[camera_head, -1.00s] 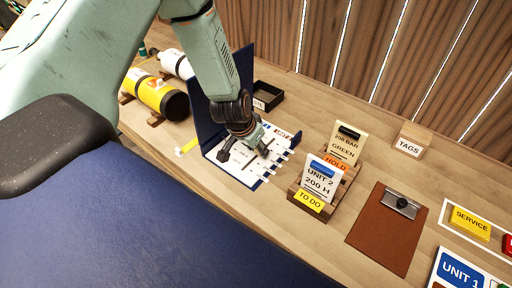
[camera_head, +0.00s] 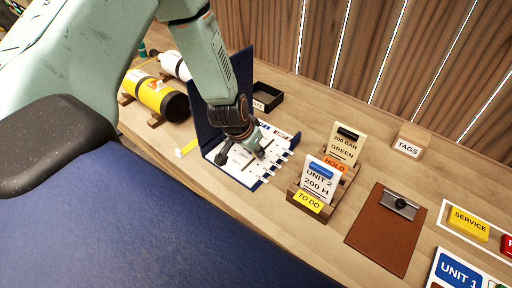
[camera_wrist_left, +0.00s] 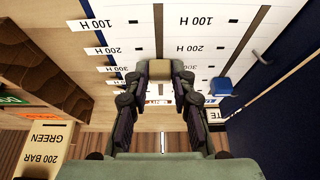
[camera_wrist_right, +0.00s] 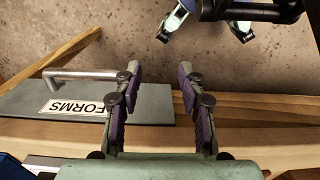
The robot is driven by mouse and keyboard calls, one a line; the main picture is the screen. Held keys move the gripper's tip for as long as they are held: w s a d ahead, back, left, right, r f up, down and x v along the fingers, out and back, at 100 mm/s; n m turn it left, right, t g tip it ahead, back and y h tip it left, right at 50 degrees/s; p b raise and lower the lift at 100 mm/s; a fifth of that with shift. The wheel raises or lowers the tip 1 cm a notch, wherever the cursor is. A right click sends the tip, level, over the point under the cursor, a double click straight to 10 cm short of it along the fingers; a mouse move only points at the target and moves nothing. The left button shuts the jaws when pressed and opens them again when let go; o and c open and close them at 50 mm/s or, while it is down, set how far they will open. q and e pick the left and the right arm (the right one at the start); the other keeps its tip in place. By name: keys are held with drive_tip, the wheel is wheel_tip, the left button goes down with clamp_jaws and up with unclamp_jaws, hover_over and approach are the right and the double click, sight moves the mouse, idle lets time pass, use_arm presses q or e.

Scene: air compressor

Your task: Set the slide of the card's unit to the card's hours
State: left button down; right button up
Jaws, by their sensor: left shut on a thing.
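The white card (camera_head: 319,182) reads UNIT 2, 200 H and stands in a wooden holder beside the yellow TO DO label (camera_head: 310,201). The blue folder-like board (camera_head: 240,78) stands open, with a white hour scale (camera_head: 243,172) on its lower leaf. My left gripper (camera_head: 257,151) is down over the scale. In the left wrist view it (camera_wrist_left: 159,70) is shut on a small tan-grey slide knob (camera_wrist_left: 160,68), near the 300 H row. The 200 H (camera_wrist_left: 197,48) and 100 H (camera_wrist_left: 194,21) rows lie above it in that picture. My right gripper (camera_wrist_right: 165,80) is open and empty.
A blue knob (camera_wrist_left: 221,86) sits right of the held one. A brown clipboard (camera_head: 385,235) lies right. A grey FORMS drawer (camera_wrist_right: 85,100) shows in the right wrist view.

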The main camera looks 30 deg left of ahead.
use_arm(q)
drive_tip(key=shift+s+r+p, duration=0.1)
drive_tip(key=shift+s+p, duration=0.35)
drive_tip(key=shift+s, duration=0.65)
drive_tip(key=shift+s+a, duration=0.15)
drive_tip(key=shift+s, duration=0.05)
drive_tip(key=c, duration=1.1)
unclamp_jaws()
drive_tip(key=shift+v, duration=5.9)
